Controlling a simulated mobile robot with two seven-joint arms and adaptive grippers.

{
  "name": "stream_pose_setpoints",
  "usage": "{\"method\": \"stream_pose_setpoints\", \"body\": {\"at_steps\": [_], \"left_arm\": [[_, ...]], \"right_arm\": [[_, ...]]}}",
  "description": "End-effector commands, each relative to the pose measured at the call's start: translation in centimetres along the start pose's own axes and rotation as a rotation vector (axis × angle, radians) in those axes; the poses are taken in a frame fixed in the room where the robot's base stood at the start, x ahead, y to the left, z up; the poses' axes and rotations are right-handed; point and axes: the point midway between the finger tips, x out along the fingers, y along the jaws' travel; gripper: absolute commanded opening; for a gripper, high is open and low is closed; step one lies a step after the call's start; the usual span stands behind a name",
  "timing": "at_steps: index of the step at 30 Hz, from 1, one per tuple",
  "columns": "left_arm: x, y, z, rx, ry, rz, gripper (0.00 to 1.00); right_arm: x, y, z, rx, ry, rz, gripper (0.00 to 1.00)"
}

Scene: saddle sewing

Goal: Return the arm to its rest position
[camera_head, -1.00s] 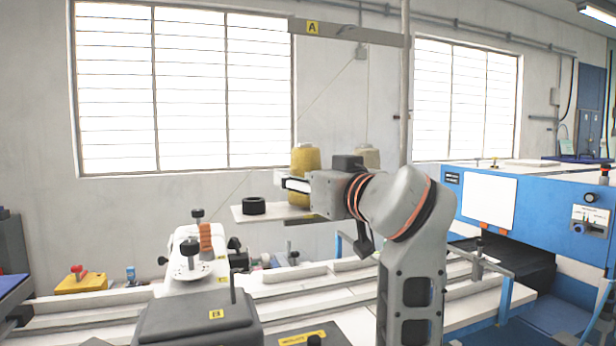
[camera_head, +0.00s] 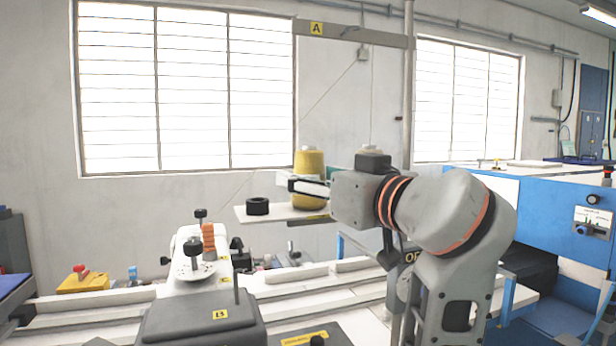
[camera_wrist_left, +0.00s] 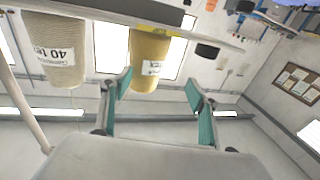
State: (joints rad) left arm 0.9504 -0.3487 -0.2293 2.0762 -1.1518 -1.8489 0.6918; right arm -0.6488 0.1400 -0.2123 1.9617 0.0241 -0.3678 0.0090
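My left gripper (camera_head: 292,185) is beside the yellow thread spool (camera_head: 309,163), which stands on a small white shelf (camera_head: 282,214). In the left wrist view the gripper (camera_wrist_left: 158,82) has its two teal-padded fingers well apart with nothing between them. The yellow spool (camera_wrist_left: 150,58) appears beyond the fingertips, and a cream spool (camera_wrist_left: 60,50) stands at the left there. The cream spool's top (camera_head: 369,149) just shows behind my gripper in the head view. My left arm bends down at the right of the head view. My right gripper is not in view.
A black ring (camera_head: 257,206) lies on the shelf. A bar marked A (camera_head: 350,33) and a vertical pole (camera_head: 408,100) stand above and behind my arm. The sewing machine (camera_head: 200,270) is at front left. A blue machine (camera_head: 545,215) is at right.

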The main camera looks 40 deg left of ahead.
Motion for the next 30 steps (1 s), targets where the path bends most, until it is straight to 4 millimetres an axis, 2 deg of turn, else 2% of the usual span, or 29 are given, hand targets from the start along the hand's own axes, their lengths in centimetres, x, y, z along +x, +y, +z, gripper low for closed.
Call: {"method": "stream_pose_setpoints", "body": {"at_steps": [1,13,17,24,30], "left_arm": [[-2.3,1.4,1.3,0.019,-0.033,0.063,0.60],[-2.2,1.5,1.3,0.019,-0.033,0.065,0.60],[-0.9,1.8,1.5,0.019,-0.038,0.070,0.60],[2.9,2.2,1.8,0.014,-0.052,0.078,0.60],[4.9,2.5,1.8,0.007,-0.055,0.087,0.60]], "right_arm": [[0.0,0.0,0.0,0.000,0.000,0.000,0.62],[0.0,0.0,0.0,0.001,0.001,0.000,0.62],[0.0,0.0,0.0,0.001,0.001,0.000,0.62],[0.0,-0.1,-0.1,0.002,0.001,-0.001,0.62],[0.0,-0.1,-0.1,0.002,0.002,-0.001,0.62]]}}
